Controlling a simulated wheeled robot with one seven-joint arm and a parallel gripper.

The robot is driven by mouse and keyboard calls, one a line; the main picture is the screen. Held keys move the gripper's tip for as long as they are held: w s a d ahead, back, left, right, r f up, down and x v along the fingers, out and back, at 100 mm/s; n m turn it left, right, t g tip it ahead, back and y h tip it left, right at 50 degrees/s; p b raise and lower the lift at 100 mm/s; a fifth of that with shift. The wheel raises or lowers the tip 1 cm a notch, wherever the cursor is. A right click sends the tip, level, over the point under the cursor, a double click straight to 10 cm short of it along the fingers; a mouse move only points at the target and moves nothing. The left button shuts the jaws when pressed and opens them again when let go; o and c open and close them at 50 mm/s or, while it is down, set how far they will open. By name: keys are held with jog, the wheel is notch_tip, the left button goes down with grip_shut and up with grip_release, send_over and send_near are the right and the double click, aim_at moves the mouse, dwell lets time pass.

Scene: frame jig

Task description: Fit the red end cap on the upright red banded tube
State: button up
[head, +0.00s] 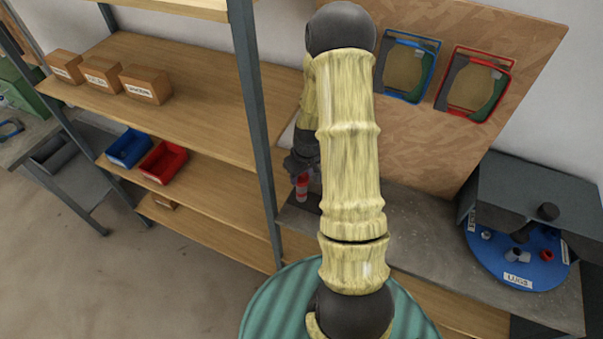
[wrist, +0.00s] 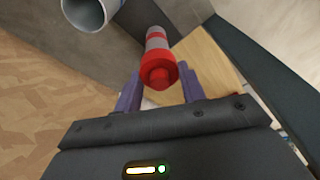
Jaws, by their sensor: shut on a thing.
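In the wrist view the red end cap (wrist: 159,74) is between the two purple fingers of my gripper (wrist: 159,78), which is shut on it. The upright tube (wrist: 156,38), with red and pale bands, lies directly behind the cap and in line with it. I cannot tell whether the cap touches the tube or sits on it. In the head view my gripper (head: 298,163) is just above the banded tube (head: 302,186) on the grey bench, partly hidden by my arm.
A grey open pipe (wrist: 88,10) stands near the tube. The chipboard panel (head: 540,45) rises behind the bench (head: 415,215). A shelf post (head: 257,120) is close on the left. A blue turntable (head: 490,262) with small parts is at right.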

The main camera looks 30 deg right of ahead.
jog(key=shift+f, duration=0.2)
jog(key=o, duration=1.1)
jog(key=shift+w, duration=0.1)
jog(key=s+r+b, duration=0.1)
jog(key=r, duration=0.4)
jog(key=r+b, duration=0.1)
jog(key=r, duration=0.5)
jog(key=s+r+b, duration=0.1)
jog(key=r+b, duration=0.1)
jog(key=r, duration=0.4)
jog(key=shift+s+d+r, duration=0.15)
jog(key=shift+s+d, duration=0.15)
jog(key=shift+d, duration=0.05)
jog(key=shift+m+t, duration=0.4)
jog(key=shift+m, duration=0.4)
jog(key=s+a+f, duration=0.1)
jog(key=s+a, duration=0.2)
jog(key=a, duration=0.1)
jog(key=s+a+f+b, duration=0.1)
jog(key=s+a, duration=0.2)
jog(key=a, duration=0.2)
jog(key=s+a+f, duration=0.1)
jog(key=s+a, duration=0.3)
jog(key=a, duration=0.1)
jog(key=shift+a+f+b, duration=0.1)
jog(key=shift+b, duration=0.2)
